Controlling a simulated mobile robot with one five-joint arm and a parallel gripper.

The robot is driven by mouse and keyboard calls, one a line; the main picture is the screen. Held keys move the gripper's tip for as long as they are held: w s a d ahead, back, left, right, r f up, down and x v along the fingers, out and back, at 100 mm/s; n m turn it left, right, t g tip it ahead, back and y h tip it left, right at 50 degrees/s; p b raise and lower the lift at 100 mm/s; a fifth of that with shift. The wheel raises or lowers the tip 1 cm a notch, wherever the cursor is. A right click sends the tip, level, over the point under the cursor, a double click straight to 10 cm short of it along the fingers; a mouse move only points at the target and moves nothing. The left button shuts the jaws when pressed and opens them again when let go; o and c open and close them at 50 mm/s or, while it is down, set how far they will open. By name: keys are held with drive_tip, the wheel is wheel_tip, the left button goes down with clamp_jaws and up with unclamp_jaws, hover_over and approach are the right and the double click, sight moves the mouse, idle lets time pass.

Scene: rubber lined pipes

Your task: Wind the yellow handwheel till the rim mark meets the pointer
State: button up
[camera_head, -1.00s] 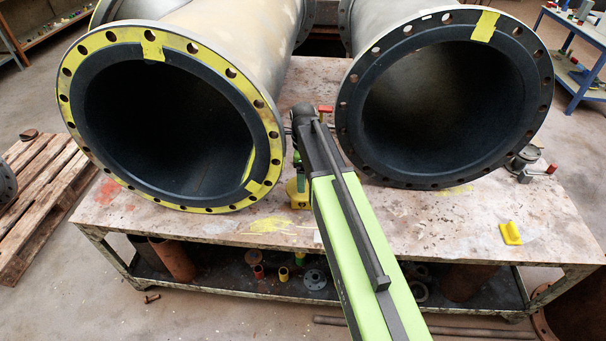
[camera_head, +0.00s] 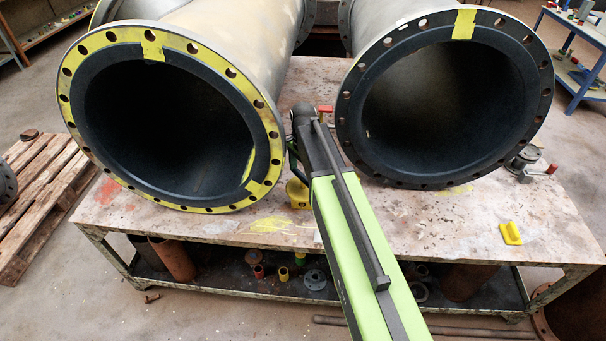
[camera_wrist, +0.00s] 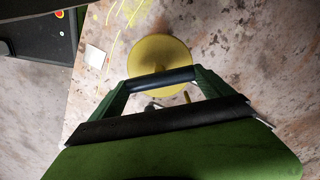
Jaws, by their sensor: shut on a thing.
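The yellow handwheel (camera_wrist: 160,52) shows in the wrist view as a round yellow disc with a small raised middle, just beyond my gripper (camera_wrist: 165,102). My gripper is shut at its near edge; a small brass-coloured peg shows between the dark bars, and the exact contact is hidden. In the head view, a yellow piece (camera_head: 297,193) shows beside my arm's far end, mostly hidden by it. The right pipe flange (camera_head: 545,85) carries a yellow mark (camera_head: 464,24) near its top. I cannot make out a pointer.
The left pipe flange (camera_head: 75,115) has a yellow painted rim and stands close left of my arm. A yellow wedge (camera_head: 510,233) and a red-handled valve (camera_head: 527,160) are on the worn bench (camera_head: 420,225). The bench's front right is mostly clear.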

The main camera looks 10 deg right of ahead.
sight(303, 176)
drive_tip(key=shift+n, duration=0.3)
drive_tip(key=o, duration=1.1)
wheel_tip(303, 176, up, 17)
drive_tip(key=p, duration=1.7)
drive_tip(key=shift+r, duration=0.2)
